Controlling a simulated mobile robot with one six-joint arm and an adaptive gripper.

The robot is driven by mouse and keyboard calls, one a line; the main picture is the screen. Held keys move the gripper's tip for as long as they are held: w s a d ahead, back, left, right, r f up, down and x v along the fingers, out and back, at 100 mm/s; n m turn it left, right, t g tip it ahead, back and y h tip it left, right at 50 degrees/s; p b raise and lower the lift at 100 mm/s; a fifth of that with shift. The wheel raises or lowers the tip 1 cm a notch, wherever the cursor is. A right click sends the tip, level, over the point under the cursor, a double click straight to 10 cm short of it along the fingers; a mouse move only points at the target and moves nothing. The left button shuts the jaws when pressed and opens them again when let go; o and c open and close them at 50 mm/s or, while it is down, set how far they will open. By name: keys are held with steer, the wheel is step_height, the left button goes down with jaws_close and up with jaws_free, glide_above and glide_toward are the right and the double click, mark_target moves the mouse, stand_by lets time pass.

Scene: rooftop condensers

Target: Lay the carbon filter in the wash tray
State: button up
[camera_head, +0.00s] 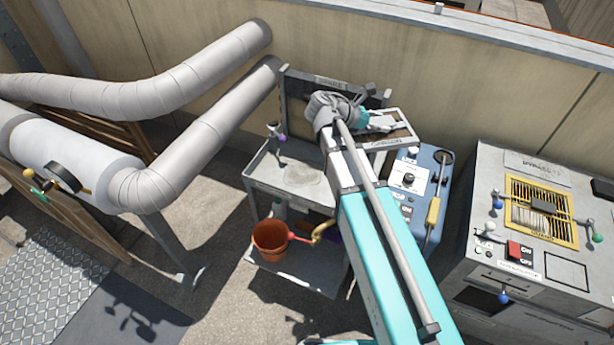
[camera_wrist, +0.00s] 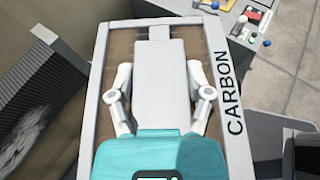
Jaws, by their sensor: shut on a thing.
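The carbon filter is a flat brown panel in a light grey frame marked CARBON (camera_head: 387,143). In the head view it is above the right back of a grey cart. It also fills much of the wrist view (camera_wrist: 233,110). My gripper (camera_head: 378,121) is shut on the filter, and its linkages lie over the panel in the wrist view (camera_wrist: 163,40). The exact grip point is hidden. The cart's shallow grey top (camera_head: 285,170) looks like the wash tray, though its label is unreadable. It lies left of the filter, bare except for a dull patch.
An orange bucket (camera_head: 270,240) stands on the cart's lower shelf. A small valve with a purple knob (camera_head: 280,134) rises at the top's left. A dark upright panel (camera_head: 305,95) stands behind. A blue control box (camera_head: 412,180) and grey cabinet (camera_head: 530,215) stand right; thick pipes (camera_head: 215,130) run left.

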steer(key=a+f+n+t+y+b, duration=0.2)
steer(key=a+f+b, duration=0.3)
steer(key=f+b, duration=0.5)
steer(key=a+f+n+t+y+b, duration=0.2)
steer(key=a+f+n+t+b, duration=0.2)
steer(key=f+b, duration=0.6)
steer(key=shift+w+a, duration=0.4)
steer(key=shift+a, duration=0.5)
steer(key=shift+w+f, duration=0.1)
steer(key=w+a+f+b, duration=0.8)
steer(key=shift+w+a, duration=0.1)
steer(key=shift+a, duration=0.3)
steer(key=shift+w+a+f+b, duration=0.3)
steer(key=shift+a+f+b, duration=0.1)
steer(key=shift+f+b, duration=0.05)
